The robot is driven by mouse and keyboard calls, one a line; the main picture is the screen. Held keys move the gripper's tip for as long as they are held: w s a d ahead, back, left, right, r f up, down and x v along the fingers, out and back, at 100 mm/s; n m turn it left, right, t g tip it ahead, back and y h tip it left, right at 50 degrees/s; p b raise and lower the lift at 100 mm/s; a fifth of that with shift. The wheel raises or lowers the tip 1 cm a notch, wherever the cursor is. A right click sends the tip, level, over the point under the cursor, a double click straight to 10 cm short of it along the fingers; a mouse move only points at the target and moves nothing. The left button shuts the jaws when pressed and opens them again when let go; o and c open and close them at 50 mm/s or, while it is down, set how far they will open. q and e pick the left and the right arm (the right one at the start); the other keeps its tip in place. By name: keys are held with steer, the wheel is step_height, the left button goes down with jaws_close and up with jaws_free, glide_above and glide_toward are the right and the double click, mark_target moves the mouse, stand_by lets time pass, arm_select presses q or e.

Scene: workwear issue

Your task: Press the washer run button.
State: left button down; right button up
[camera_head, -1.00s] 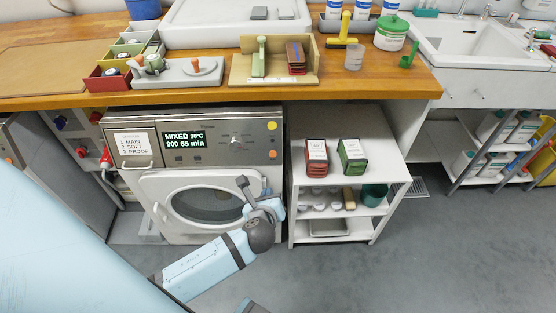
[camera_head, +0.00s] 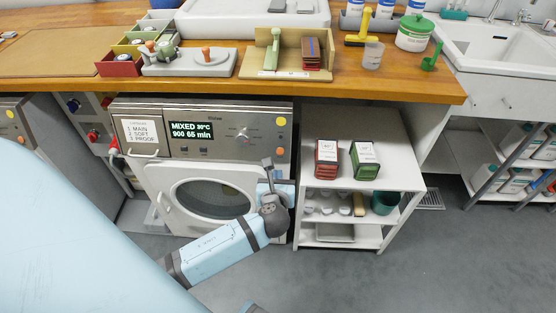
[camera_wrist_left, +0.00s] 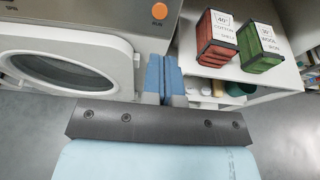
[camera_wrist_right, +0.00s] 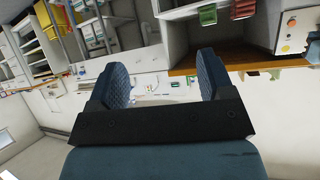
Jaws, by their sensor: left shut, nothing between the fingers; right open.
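The washer (camera_head: 228,112) stands under the wooden counter with its round door shut; its display (camera_head: 190,131) reads MIXED 30°C, 900, 65 min. My left gripper (camera_head: 276,187) is in front of the washer's right edge, below the orange button. In the left wrist view its fingers (camera_wrist_left: 163,75) are shut and empty, with an orange button (camera_wrist_left: 160,11) ahead, apart from them. My right gripper (camera_wrist_right: 165,88) is open and empty.
A white shelf unit (camera_head: 400,180) stands right of the washer, carrying a red box (camera_head: 326,160) and a green box (camera_head: 365,161) on top. The counter edge (camera_head: 380,92) overhangs above. Grey floor is clear in front.

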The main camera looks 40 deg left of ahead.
mark_target(280, 151)
arm_select(q)
steer(key=b+x, duration=0.2)
steer(key=x, duration=0.9)
steer(key=shift+w+f, duration=0.1)
steer(key=shift+w+a+f+b, duration=0.1)
steer(key=shift+w+a+b, duration=0.2)
steer(key=shift+w, duration=0.1)
arm_select(e)
steer(key=shift+w+a+r+t, duration=0.1)
steer(key=shift+w+a+t, duration=0.15)
steer(key=shift+t, duration=0.05)
